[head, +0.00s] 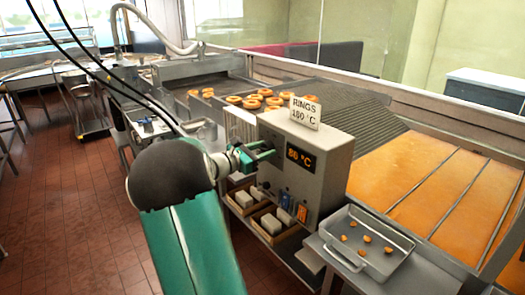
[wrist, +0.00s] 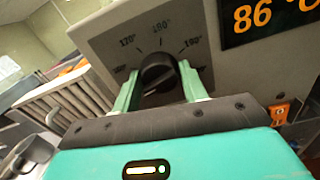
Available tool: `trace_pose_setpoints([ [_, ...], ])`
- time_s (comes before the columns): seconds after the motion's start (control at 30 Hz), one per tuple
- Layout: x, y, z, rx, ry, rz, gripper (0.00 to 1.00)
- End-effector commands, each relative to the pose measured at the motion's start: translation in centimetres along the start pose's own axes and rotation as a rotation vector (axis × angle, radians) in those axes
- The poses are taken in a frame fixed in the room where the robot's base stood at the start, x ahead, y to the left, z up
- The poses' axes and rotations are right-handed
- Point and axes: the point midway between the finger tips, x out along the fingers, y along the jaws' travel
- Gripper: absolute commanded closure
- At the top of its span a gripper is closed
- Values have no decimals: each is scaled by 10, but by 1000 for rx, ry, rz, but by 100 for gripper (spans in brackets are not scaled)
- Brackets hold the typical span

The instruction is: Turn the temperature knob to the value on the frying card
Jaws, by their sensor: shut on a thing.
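The frying card (head: 305,112) stands on top of the grey control box (head: 290,140) and reads "RINGS 180 °C". My gripper (head: 262,154) reaches the face from the left. In the wrist view its green fingers stand on either side of the knob and are shut on it. I cannot tell clearly where the knob's pointer aims. The orange display (wrist: 265,15) reads about 86 °C. In the head view the knob is hidden by my gripper.
Brown rings (head: 255,100) lie on the conveyor behind the box. An orange glaze area (head: 410,175) is at the right. A grey tray (head: 365,245) with small orange pieces stands front right. Small bins (head: 265,222) sit below the box. The tiled floor at left is open.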

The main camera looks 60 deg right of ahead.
Motion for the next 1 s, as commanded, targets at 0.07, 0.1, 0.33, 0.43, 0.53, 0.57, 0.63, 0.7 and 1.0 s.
trace_pose_setpoints([
  [0.07, -1, 1, 0, 56, 0, 1, 80],
  [0.1, -1, 0, 0, 88, 0, 1, 80],
  [0.33, -1, 1, 0, 298, 0, 2, 80],
  [0.43, -1, 1, 0, 393, 0, 2, 80],
  [0.53, -1, 0, 0, 488, -1, 0, 80],
  [0.57, -1, 0, 0, 517, -1, 1, 80],
  [0.63, -1, 1, 0, 583, 0, 2, 80],
  [0.7, -1, 1, 0, 650, 0, 2, 80],
  [1.0, -1, 0, 0, 936, 0, 1, 80],
])
